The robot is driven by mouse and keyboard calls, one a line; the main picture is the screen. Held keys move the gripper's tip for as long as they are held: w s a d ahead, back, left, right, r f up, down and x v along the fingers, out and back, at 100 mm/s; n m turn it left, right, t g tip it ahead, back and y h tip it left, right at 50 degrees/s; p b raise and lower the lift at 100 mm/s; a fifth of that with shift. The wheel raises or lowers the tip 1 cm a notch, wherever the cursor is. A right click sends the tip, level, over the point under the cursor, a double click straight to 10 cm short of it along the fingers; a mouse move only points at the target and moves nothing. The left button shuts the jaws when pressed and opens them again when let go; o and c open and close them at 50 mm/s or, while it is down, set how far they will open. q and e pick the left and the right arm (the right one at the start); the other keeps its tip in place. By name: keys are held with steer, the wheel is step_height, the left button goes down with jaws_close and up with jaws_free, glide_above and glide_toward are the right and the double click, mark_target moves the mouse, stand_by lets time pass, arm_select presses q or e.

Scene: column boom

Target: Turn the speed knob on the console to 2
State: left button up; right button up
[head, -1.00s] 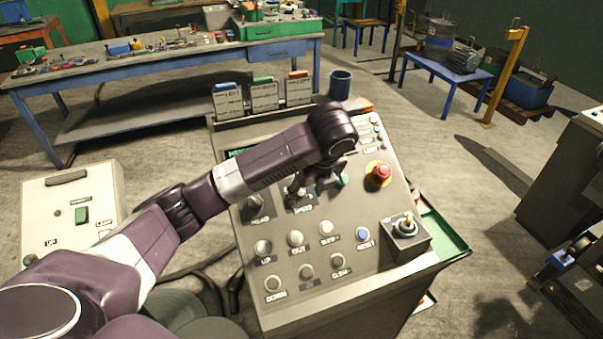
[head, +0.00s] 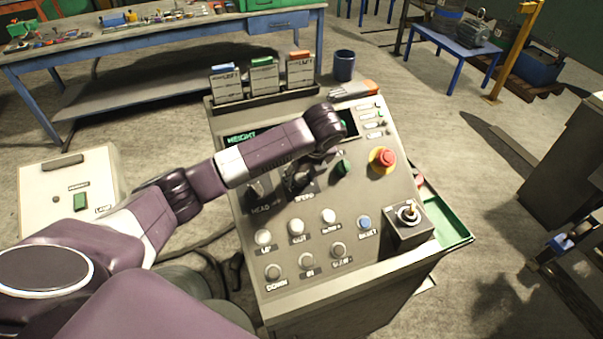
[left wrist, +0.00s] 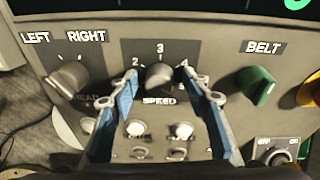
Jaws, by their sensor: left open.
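The console (head: 385,280) has a sloped grey panel in the head view.
The HEAD knob (left wrist: 68,76) is left of the speed knob and the green BELT knob (left wrist: 257,86) is to its right. Several push buttons sit below.

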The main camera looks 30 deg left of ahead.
arm_select(q)
steer(key=shift+s, duration=0.1)
steer(key=shift+d, duration=0.1)
steer(key=shift+c, duration=1.1)
steer(key=c, duration=0.9)
steer(key=shift+c, duration=0.2)
arm_select(e)
steer(key=shift+s+a, duration=0.25)
steer(key=shift+a, duration=0.2)
